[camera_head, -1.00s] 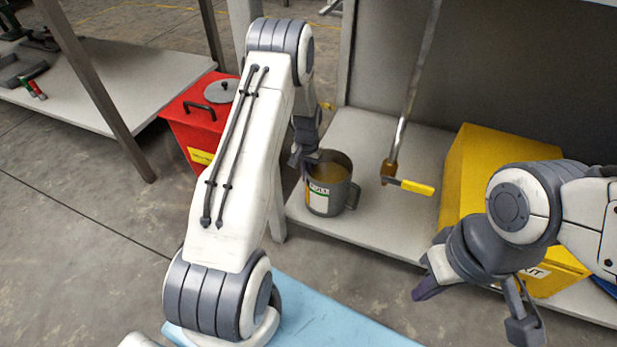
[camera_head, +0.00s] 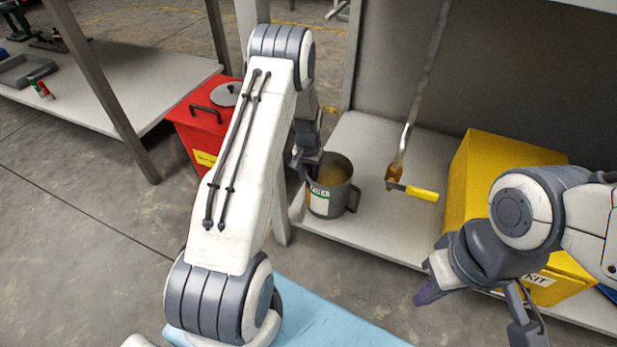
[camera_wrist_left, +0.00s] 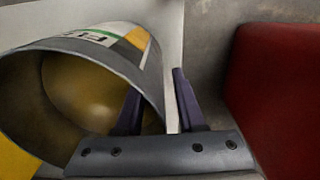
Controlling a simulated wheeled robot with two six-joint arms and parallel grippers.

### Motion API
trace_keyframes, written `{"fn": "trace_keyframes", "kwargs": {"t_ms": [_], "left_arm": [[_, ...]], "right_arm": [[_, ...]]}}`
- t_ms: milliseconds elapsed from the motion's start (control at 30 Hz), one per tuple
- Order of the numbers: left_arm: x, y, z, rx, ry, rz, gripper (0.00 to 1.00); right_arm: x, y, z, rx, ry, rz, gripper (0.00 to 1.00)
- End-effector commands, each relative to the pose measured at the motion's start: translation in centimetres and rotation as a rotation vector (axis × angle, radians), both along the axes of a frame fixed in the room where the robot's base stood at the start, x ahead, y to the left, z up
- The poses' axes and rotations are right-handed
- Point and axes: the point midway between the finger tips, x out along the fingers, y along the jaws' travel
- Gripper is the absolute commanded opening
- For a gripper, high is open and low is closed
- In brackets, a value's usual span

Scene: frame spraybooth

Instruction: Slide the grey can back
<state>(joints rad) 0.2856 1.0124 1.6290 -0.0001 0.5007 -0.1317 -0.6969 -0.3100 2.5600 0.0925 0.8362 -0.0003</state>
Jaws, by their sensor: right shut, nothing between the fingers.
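The grey can (camera_head: 322,200), a mug-like vessel with a side handle, a white and green label and yellowish contents, stands upright near the left front of the low shelf (camera_head: 375,148). My left gripper (camera_head: 308,172) reaches down at its left rim, with its fingertips partly hidden in the head view. In the left wrist view the can (camera_wrist_left: 120,62) fills the left side. My left gripper (camera_wrist_left: 157,100) straddles the can's wall there, one finger inside the mouth and one outside, with a visible gap between them. My right gripper (camera_head: 475,312) is empty, away from the can at lower right.
A brush-like tool with a yellow handle (camera_head: 420,194) and a yellow kit box (camera_head: 465,190) lie right of the can. A shelf post (camera_head: 276,205) and a red bin (camera_head: 200,120) stand to its left. Bare shelf lies behind the can.

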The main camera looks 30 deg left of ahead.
Motion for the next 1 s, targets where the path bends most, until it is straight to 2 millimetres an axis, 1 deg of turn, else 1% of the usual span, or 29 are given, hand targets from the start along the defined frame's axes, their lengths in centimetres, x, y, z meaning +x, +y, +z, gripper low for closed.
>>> {"fn": "trace_keyframes", "kwargs": {"t_ms": [167,267,600,700,833,1000], "left_arm": [[0.0,0.2,0.9,0.000,-0.002,0.005,0.39],[0.1,0.2,1.9,0.000,-0.003,0.004,0.39],[0.2,-0.1,6.4,0.002,-0.004,0.000,0.39],[0.3,-0.2,7.5,0.001,-0.003,-0.001,0.39],[0.3,-0.3,8.2,0.001,-0.003,-0.002,0.39],[0.3,-0.3,8.2,0.002,-0.004,-0.003,0.39]], "right_arm": [[0.0,0.0,0.8,0.000,0.000,0.000,0.00],[0.0,0.0,1.7,0.000,0.000,0.000,0.00],[0.0,0.0,6.0,0.000,0.000,0.000,0.00],[0.0,0.0,7.0,0.000,0.000,0.000,0.00],[0.0,0.0,7.7,0.000,0.000,0.000,0.00],[0.0,0.0,7.6,0.000,0.000,0.000,0.00]]}}
